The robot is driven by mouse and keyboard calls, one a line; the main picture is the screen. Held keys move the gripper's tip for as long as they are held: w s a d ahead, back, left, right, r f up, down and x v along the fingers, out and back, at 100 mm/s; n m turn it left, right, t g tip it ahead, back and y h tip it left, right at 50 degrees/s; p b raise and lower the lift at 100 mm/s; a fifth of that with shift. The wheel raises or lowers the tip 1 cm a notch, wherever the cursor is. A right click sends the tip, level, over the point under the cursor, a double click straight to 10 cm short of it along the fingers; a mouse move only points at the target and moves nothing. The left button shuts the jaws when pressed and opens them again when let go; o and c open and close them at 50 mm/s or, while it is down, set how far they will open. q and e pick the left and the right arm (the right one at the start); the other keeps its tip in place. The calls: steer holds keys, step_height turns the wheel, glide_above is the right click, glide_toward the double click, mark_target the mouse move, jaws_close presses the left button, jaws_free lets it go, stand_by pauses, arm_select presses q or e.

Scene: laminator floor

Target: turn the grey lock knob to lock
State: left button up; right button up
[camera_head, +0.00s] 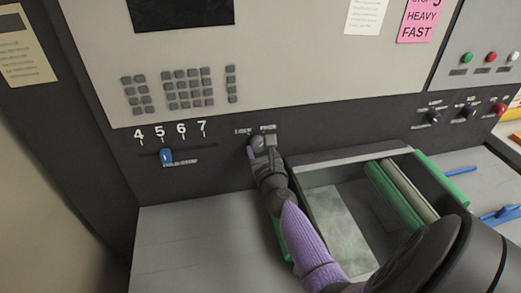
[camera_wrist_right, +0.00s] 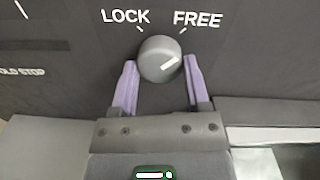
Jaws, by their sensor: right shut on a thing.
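The grey lock knob (camera_wrist_right: 158,52) is round and sits on the dark panel, below and between the white words LOCK (camera_wrist_right: 125,16) and FREE (camera_wrist_right: 197,19). Its white mark slants up to the right, on the FREE side. My right gripper (camera_wrist_right: 160,72) has one purple finger on each side of the knob and is shut on it. In the head view my right gripper (camera_head: 263,145) reaches up to the panel under the same labels and covers much of the knob. My left gripper is in neither view.
A blue slider (camera_head: 166,156) under the numbers 4 to 7 is left of the knob. An open bay with green rollers (camera_head: 394,196) lies to the right, close to my right arm. A bare grey surface (camera_head: 195,235) is at lower left.

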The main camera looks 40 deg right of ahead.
steer(key=shift+c, duration=1.1)
